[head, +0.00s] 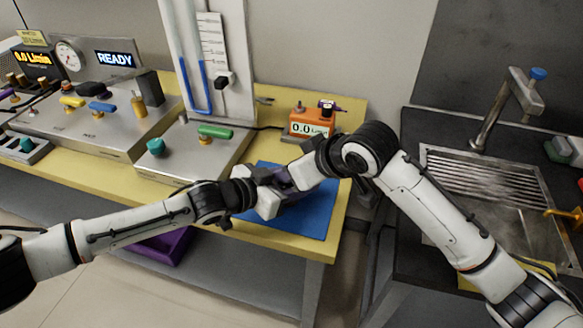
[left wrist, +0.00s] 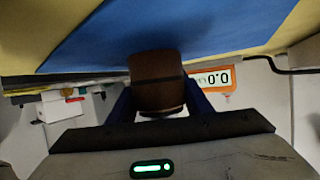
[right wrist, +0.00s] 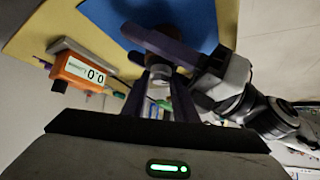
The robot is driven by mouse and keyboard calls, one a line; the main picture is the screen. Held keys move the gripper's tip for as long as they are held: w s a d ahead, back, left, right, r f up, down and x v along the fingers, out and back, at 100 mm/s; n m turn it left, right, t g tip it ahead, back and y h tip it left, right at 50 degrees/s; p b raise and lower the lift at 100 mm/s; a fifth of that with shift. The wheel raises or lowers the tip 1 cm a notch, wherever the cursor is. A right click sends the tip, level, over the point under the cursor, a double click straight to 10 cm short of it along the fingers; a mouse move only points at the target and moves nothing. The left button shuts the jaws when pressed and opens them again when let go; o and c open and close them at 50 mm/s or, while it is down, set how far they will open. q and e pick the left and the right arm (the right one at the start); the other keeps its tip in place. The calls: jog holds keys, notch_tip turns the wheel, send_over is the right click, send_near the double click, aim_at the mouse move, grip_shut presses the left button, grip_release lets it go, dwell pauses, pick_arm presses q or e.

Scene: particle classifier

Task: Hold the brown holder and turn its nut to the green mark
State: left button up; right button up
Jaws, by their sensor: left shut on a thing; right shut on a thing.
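The brown holder (left wrist: 156,80) shows in the left wrist view between the two fingers of my left gripper (left wrist: 158,100), which is shut on it above the blue mat (left wrist: 120,45). A pale, metallic rim shows at its near end. In the right wrist view my right gripper (right wrist: 160,88) is shut on a small grey nut (right wrist: 160,72) at the holder's end, with my left gripper's purple fingers just beyond. In the head view both grippers meet over the mat and hide the holder and nut. I cannot make out the green mark.
An orange meter reading 0.0 (head: 311,123) stands just behind my right gripper. A metal plate with green and teal knobs (head: 180,170) lies to the left on the yellow bench (head: 345,110). A sink (head: 480,170) is at the right. The front of the mat is clear.

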jog(key=shift+r+m, duration=0.1)
jog(key=shift+m, duration=0.3)
jog(key=o, duration=0.8)
jog(key=v, duration=1.2)
jog(key=shift+s+a, duration=0.2)
